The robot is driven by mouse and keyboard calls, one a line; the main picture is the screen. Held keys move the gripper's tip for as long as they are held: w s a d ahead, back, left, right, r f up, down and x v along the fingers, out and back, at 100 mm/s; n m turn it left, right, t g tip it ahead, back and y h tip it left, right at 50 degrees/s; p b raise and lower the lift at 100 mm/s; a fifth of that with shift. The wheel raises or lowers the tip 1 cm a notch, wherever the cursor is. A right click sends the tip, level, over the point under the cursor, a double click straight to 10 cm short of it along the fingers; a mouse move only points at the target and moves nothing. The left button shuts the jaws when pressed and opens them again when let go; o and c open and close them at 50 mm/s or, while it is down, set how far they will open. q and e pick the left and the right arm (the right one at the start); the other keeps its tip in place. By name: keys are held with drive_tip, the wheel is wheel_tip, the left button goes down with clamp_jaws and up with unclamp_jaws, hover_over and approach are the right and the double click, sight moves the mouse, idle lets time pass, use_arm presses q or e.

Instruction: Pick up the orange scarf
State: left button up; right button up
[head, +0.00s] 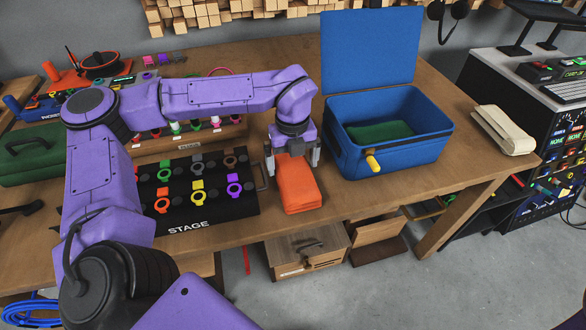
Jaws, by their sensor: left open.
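The folded orange scarf (300,190) lies on the wooden table near its front edge, between the black STAGE board and the blue case. My left gripper (292,165) is over the far end of the scarf, pointing down. Its jaws are open, with one finger on the left side and one on the right side of the scarf. I cannot tell whether the fingers touch it. The gripper hides the scarf's far end. My right gripper is not in view.
The blue case (412,160) stands open to the right, a green folded item (380,131) inside and a yellow handle (372,161) in front. A cream folded cloth (503,130) lies far right.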

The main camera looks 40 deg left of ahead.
use_arm(q)
drive_tip(key=shift+s+f, duration=0.2)
drive_tip(key=shift+f, duration=0.7)
drive_tip(key=c, duration=0.8)
drive_tip(key=shift+o, duration=0.2)
